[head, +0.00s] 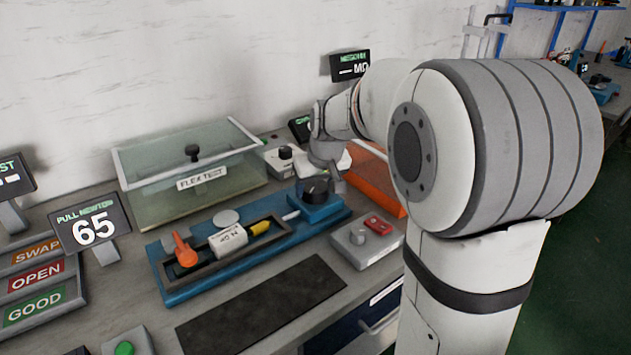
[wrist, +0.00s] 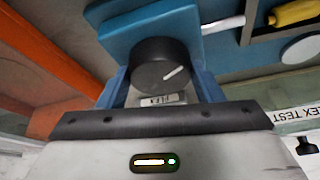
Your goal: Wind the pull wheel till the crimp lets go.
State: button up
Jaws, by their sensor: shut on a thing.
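The pull wheel is a black round knob (head: 316,190) at the right end of the blue pull fixture (head: 172,293). It also shows in the wrist view (wrist: 160,66), with a white mark on its face. My gripper (wrist: 160,85) is shut on the wheel, with a finger on each side of it. In the head view my wrist covers part of it. A white block (head: 228,240), a yellow piece (head: 260,228) and an orange lever (head: 184,250) sit in the fixture's slot. The pull display (head: 92,228) reads 65. The crimp itself is too small to make out.
A clear-lidded flex test box (head: 188,172) stands behind the fixture. A dark mat (head: 262,305) lies bare in front. Swap, open and good signs (head: 38,280) stand left.

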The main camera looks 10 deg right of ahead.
jog(key=shift+a+m+h+p, duration=0.1)
jog(key=shift+m+h+p, duration=0.2)
jog(key=shift+m, duration=0.6)
jog(key=o, duration=1)
jog(key=shift+c, duration=0.2)
jog(key=p+v, duration=0.1)
jog(key=v, duration=0.6)
jog(key=shift+s+r, duration=0.25)
jog(key=shift+r, duration=0.05)
jog(key=shift+r, duration=0.1)
